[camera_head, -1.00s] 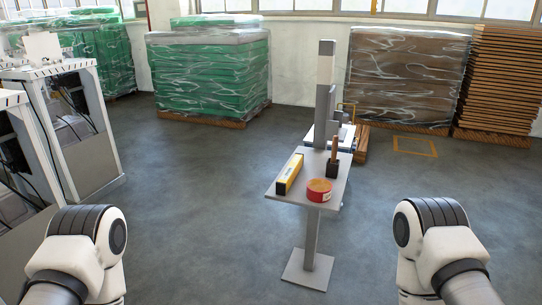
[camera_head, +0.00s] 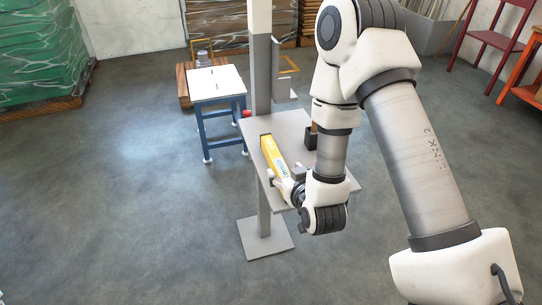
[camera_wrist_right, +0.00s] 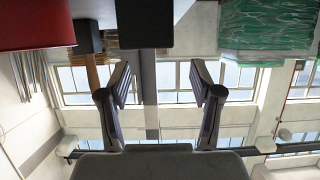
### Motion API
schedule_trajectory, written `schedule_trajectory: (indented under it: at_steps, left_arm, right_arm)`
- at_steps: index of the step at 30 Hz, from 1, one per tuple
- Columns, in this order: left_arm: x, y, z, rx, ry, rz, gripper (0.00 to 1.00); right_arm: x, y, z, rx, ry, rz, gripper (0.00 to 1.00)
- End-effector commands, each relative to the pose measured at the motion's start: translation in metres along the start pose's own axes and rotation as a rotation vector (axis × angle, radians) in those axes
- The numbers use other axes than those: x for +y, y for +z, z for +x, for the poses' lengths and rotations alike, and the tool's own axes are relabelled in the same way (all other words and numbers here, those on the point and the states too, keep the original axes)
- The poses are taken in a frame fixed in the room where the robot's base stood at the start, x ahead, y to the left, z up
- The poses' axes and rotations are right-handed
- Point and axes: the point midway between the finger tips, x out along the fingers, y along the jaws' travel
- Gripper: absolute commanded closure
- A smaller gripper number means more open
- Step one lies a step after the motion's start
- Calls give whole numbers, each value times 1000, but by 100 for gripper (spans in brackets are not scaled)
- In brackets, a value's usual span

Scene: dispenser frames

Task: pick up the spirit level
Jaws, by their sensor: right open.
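The yellow spirit level (camera_head: 273,156) lies lengthwise on the small grey stand table (camera_head: 286,125) in the head view. My right gripper (camera_head: 277,178) is at its near end, partly hidden by my own wrist. In the right wrist view, which looks upside down, the two fingers (camera_wrist_right: 160,85) are spread wide with nothing held between them. A dark block (camera_wrist_right: 145,22) at the top of that view looks like the level's end, beyond the fingertips. I cannot tell whether the gripper touches it. My left gripper is not in view.
A red tin (camera_wrist_right: 35,25) and a wooden-handled tool (camera_wrist_right: 90,65) are at the wrist view's upper left. A grey post (camera_head: 261,75) rises behind the table. A blue-legged table (camera_head: 217,85) stands behind left.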

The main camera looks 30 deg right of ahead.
Motion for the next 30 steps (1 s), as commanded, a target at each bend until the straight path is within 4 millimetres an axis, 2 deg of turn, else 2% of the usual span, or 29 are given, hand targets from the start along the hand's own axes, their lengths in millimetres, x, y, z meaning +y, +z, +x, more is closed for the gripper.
schedule_trajectory:
  at_steps: [6,9,14,18,21,27,28,30]
  left_arm:
    - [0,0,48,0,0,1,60]
    - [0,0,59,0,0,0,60]
    - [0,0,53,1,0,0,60]
    - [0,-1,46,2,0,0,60]
    - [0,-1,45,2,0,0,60]
    - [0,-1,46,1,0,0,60]
    - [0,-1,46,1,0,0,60]
    - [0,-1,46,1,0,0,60]
  right_arm:
    - [0,10,22,5,2,2,35]
    - [0,7,26,3,0,2,35]
    - [1,-1,36,-1,0,0,35]
    - [3,-3,62,-1,1,0,35]
    - [3,-2,75,-1,-1,0,35]
    - [3,-1,77,-2,-1,0,35]
    - [3,-1,77,-2,-1,0,39]
    - [3,0,77,-2,-1,0,64]
